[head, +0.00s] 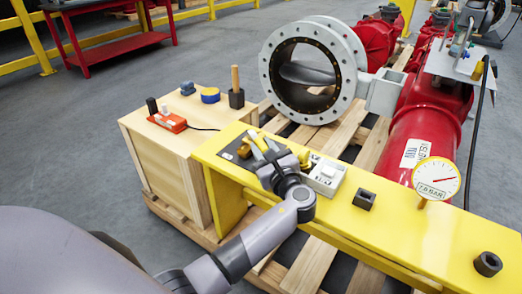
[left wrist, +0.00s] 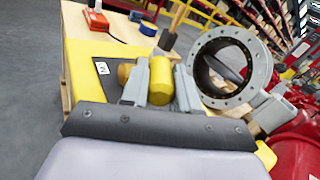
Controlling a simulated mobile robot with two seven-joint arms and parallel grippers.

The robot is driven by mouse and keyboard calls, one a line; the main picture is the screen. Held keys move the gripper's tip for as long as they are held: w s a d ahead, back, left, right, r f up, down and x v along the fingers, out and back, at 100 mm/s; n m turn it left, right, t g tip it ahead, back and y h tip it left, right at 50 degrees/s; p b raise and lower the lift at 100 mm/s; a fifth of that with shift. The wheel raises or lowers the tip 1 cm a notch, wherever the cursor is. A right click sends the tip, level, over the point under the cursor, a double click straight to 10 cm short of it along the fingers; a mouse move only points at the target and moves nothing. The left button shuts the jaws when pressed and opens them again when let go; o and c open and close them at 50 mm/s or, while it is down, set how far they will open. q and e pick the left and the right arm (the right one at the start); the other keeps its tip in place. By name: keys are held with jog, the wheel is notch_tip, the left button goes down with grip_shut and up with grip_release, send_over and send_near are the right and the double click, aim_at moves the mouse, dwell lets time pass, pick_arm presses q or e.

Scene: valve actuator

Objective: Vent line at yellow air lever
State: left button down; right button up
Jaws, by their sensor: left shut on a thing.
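The yellow air lever (left wrist: 160,80) stands between the two fingers of my left gripper (left wrist: 160,92) in the left wrist view, with a finger close on each side. In the head view, my left gripper (head: 264,148) reaches over the dark plate at the left end of the yellow beam (head: 400,232), shut on the lever, which the fingers and wrist partly hide. A brass-coloured knob (left wrist: 124,73) sits just left of the lever in the wrist view. A round pressure gauge (head: 437,179) with a red needle stands on the beam at the right. My right gripper is not in view.
A white box (head: 325,178), a black square socket (head: 364,198) and a black nut (head: 488,264) sit on the beam. A wooden crate (head: 160,152) carries an orange device (head: 166,122) and small items. A flanged valve (head: 350,48) and red cylinder (head: 425,125) stand behind.

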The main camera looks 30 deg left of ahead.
pick_arm(q)
jog(key=shift+w+d, duration=0.1)
dwell(0.5)
jog(key=c, duration=0.8)
grip_release()
jog(key=shift+c, duration=0.2)
jog(key=shift+p+v, duration=0.75)
jog(key=shift+v, duration=2.85)
